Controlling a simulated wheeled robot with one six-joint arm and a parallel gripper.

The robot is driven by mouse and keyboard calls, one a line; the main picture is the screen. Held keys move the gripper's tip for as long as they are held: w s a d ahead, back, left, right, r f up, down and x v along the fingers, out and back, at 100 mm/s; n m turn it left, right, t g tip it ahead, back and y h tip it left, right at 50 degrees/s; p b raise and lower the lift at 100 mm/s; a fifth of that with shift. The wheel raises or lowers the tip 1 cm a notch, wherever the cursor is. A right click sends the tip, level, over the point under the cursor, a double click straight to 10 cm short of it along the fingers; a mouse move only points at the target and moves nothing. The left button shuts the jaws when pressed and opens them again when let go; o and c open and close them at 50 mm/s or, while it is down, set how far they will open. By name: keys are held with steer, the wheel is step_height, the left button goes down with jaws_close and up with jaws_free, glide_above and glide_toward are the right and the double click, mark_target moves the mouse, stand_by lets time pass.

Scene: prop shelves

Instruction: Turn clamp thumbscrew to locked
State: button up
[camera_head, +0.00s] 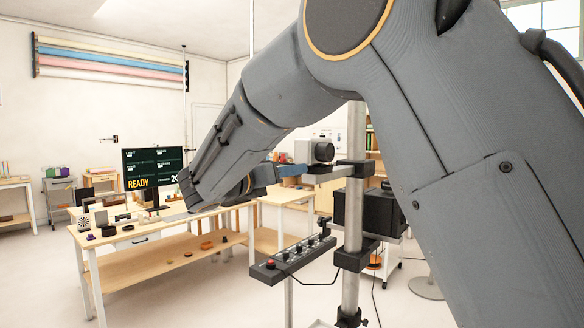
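A grey metal pole (354,230) stands upright right of centre. A dark clamp (354,169) grips it at camera height, and a second dark clamp (355,253) sits lower down. I cannot make out which part is the thumbscrew or how it is turned. A horizontal bar (325,175) runs left from the upper clamp, below a grey boxy camera (320,151). My arm reaches across to the left and bends down. Its dark wrist end (264,175) is close to the bar's left end, beside a blue part (291,169). My gripper's fingers cannot be made out.
A control box (292,260) with knobs and a red button sticks out left of the pole, with a cable hanging. A wooden workbench (130,271) with small items and a "READY" monitor (152,168) stands at left. A black box (368,212) is behind the pole.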

steer(key=shift+x, duration=0.8)
steer(key=c, duration=1.1)
steer(key=shift+o, duration=0.2)
